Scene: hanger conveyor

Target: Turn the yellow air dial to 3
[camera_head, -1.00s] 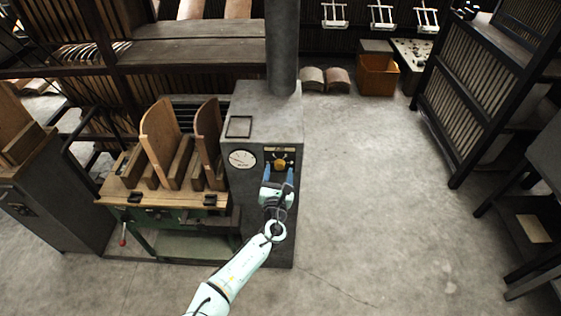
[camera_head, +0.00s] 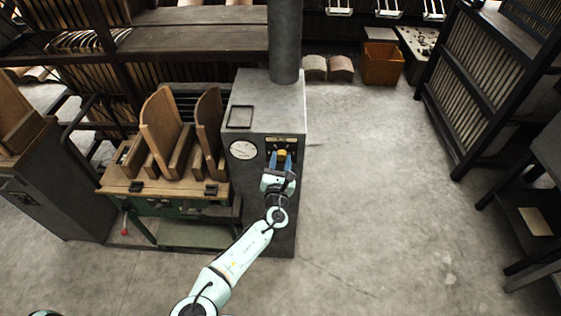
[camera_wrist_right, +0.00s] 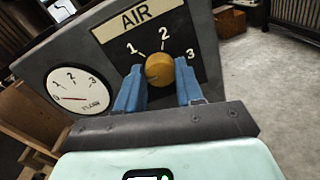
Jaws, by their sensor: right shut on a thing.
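The yellow air dial (camera_head: 282,154) is on the black panel at the front of a grey cabinet. In the right wrist view the dial (camera_wrist_right: 159,70) sits below the AIR label, with 1, 2 and 3 around it. My right gripper (camera_head: 281,159) has its blue fingers on both sides of the dial and is shut on it; the fingers also show in the right wrist view (camera_wrist_right: 160,83). I cannot tell which number the dial points to. My left gripper is not in view.
A white gauge (camera_wrist_right: 78,92) beside the panel has its needle near 0. The grey cabinet (camera_head: 270,100) has a wooden fixture bench (camera_head: 165,195) on its left. The floor to the right is clear as far as a dark rack (camera_head: 465,100).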

